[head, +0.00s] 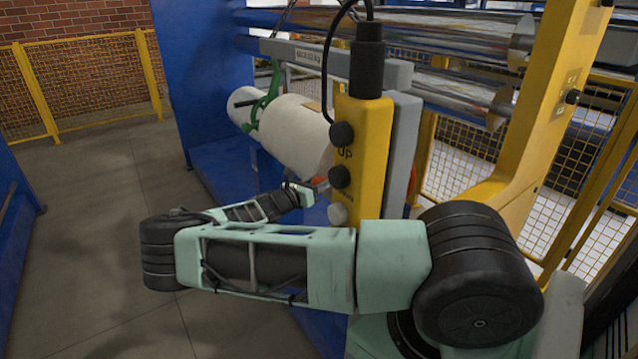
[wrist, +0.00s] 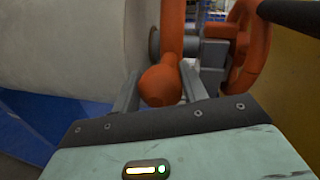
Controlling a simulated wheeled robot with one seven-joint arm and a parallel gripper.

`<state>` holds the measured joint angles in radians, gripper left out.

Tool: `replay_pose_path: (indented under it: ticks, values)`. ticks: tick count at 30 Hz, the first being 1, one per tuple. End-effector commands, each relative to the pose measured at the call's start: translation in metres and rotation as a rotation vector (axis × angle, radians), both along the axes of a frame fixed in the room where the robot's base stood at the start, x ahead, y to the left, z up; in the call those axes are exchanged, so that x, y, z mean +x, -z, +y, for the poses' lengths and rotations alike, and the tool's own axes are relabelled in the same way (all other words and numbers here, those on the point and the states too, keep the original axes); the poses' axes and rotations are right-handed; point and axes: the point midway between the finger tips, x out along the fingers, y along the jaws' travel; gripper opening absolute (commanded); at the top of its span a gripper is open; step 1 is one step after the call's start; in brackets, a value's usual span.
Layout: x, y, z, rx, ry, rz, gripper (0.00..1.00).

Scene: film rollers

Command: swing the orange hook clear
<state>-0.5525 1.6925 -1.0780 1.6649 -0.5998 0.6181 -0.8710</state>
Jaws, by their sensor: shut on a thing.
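The orange hook (wrist: 171,45) fills the upper middle of the wrist view, with a rounded knob (wrist: 160,86) at its lower end. My gripper (wrist: 160,88) is shut on that knob, one grey finger on each side of it. The hook stands beside the end of a large white roll (wrist: 70,45). In the head view the white roll (head: 290,130) lies behind my arm, and my gripper (head: 310,190) reaches to its near end. There the hook is mostly hidden behind the yellow control box and my arm.
A yellow control box (head: 362,150) with black buttons hangs close in front of the roll. A green hook (head: 266,102) sits at the roll's far end. Metal rollers (head: 450,85) and a yellow post (head: 545,130) stand at right. Open floor (head: 110,200) lies at left.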

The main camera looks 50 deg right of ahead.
Motion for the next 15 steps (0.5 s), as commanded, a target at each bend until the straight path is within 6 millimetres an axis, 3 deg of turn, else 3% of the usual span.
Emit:
replay_pose_path:
  ticks: [15]
  values:
    - [0.015, -0.069, 0.060, 0.276, -0.001, -0.069, 0.02]
